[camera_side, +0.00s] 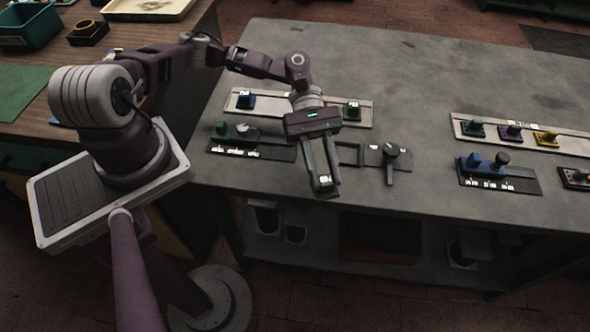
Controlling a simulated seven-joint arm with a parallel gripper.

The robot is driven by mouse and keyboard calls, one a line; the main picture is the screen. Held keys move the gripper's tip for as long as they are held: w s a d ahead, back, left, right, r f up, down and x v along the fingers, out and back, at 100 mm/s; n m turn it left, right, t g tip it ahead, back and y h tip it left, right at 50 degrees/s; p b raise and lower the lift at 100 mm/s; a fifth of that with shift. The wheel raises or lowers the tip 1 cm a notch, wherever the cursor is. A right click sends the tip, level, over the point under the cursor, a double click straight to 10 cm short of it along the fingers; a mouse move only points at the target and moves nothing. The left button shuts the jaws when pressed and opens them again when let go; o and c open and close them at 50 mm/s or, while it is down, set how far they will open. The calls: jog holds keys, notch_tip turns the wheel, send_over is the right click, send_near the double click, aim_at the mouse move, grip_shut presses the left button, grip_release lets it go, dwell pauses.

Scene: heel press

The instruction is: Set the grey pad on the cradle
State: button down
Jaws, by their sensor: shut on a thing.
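My gripper (322,188) points down over the front part of the grey bench. Its fingers are closed on a small dark grey piece with a white label, which appears to be the grey pad (324,180). The fingers partly hide it. I cannot tell whether its underside touches anything. Just right of the fingers is a dark, square, open frame (348,145), which may be the cradle; its left part is hidden by my gripper. A dark plate with a lever (390,153) stands right of the frame.
Behind my gripper, a pale rack (275,107) holds a blue pad (247,100) and a green pad (352,110). A plate with a green block (220,128) and knob lies left. Another rack (515,134) and a blue-block station (486,166) stand right. The bench between is clear.

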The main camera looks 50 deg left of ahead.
jog(key=w+a+n+t+y, duration=0.1)
jog(key=w+a+n+t, duration=0.1)
jog(key=w+n+t, duration=0.1)
jog(key=w+a+n+t+y, duration=0.1)
jog(key=w+a+n+t, duration=0.1)
jog(key=w+n+t, duration=0.2)
jog(key=w+a+n+t+y, duration=0.1)
jog(key=w+a+n+t, duration=0.1)
jog(key=w+n+t, duration=0.2)
jog(key=shift+w+r+n+t, duration=0.1)
jog(key=shift+w+n+t, duration=0.05)
jog(key=shift+n+t, duration=0.65)
jog(key=shift+w+r+n+t, duration=0.1)
jog(key=shift+n+t, duration=0.4)
jog(key=shift+t, duration=0.6)
jog(key=shift+w+f, duration=0.1)
jog(key=shift+f, duration=2.3)
jog(key=c, duration=1.1)
grip_release()
jog(key=shift+o, duration=0.2)
jog(key=v, duration=0.7)
jog(key=shift+a, duration=0.1)
